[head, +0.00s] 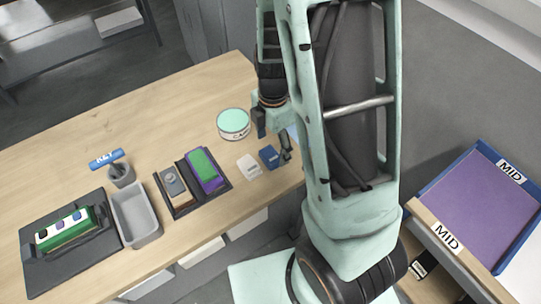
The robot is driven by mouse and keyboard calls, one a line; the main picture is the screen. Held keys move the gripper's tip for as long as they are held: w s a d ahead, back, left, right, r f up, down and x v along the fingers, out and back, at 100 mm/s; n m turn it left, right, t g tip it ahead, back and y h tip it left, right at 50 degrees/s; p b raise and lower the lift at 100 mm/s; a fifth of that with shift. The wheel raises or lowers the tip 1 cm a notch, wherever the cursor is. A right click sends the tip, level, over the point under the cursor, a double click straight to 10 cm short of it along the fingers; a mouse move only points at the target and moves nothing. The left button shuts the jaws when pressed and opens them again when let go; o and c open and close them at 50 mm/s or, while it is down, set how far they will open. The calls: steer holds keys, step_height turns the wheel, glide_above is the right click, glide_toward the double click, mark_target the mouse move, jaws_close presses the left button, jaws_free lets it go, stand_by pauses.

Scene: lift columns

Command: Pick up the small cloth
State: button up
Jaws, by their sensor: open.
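A pale blue patch (293,134), possibly the small cloth, shows between my gripper and my arm near the table's right side. It is mostly hidden by my arm, so I cannot tell its full shape. My gripper (272,137) is open and points down over the right part of the wooden table (150,100). One dark finger is on the left, the other at the lower right, close to a small blue block. Nothing is visible between the fingers.
Near my gripper are a small blue block (269,157), a white block (249,167) and a round mint-topped tin (233,123).

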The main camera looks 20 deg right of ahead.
mark_target(270, 155)
steer(key=shift+w+a+f+p, duration=0.1)
steer(key=shift+w+f+p, duration=0.1)
steer(key=shift+f, duration=1.1)
steer(key=shift+w+f+p, duration=0.1)
steer(key=shift+w+f, duration=0.05)
steer(key=shift+f, duration=1.15)
steer(key=shift+c, duration=0.3)
steer(key=c, duration=1.2)
steer(key=shift+c, duration=0.2)
steer(key=shift+r, duration=0.2)
